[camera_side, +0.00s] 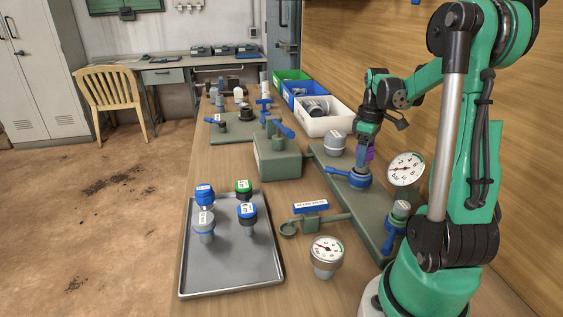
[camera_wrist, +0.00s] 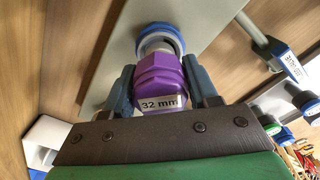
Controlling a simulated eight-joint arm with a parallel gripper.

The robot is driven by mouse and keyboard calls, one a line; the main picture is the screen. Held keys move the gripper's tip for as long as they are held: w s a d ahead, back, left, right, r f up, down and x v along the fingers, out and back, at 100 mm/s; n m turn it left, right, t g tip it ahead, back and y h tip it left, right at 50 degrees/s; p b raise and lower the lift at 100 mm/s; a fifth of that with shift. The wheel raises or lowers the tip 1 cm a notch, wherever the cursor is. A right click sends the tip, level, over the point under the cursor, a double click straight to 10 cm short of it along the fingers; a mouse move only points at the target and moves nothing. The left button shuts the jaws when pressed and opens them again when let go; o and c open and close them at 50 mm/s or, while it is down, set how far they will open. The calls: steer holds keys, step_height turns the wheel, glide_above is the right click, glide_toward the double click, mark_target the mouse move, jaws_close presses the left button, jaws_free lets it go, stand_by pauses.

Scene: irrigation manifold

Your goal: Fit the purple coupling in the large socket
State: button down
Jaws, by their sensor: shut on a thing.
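The purple coupling (camera_wrist: 160,80), labelled "32 mm", is between the two fingers of my gripper (camera_wrist: 161,85) in the wrist view. In the side view my gripper (camera_side: 366,147) points down, shut on the coupling (camera_side: 370,153), which is partly hidden by a finger. A blue-ringed socket (camera_side: 358,179) with a blue side handle stands on the green plate just below it. In the wrist view the blue ring (camera_wrist: 160,29) shows beyond the coupling, around a greyish end. I cannot tell whether the coupling touches the socket or is inside it.
A pressure gauge (camera_side: 406,169) stands right of the socket, and a grey fitting (camera_side: 335,144) stands behind it. A blue valve (camera_side: 394,229) is in front. A metal tray (camera_side: 232,265) with several capped fittings lies left. Open bins (camera_side: 323,125) stand behind.

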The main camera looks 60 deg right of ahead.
steer(key=shift+f, duration=0.4)
stand_by(0.3)
steer(key=shift+f, duration=0.4)
steer(key=shift+f, duration=0.35)
stand_by(0.5)
jaws_free()
stand_by(0.4)
steer(key=shift+r, duration=0.1)
steer(key=shift+r, duration=3.4)
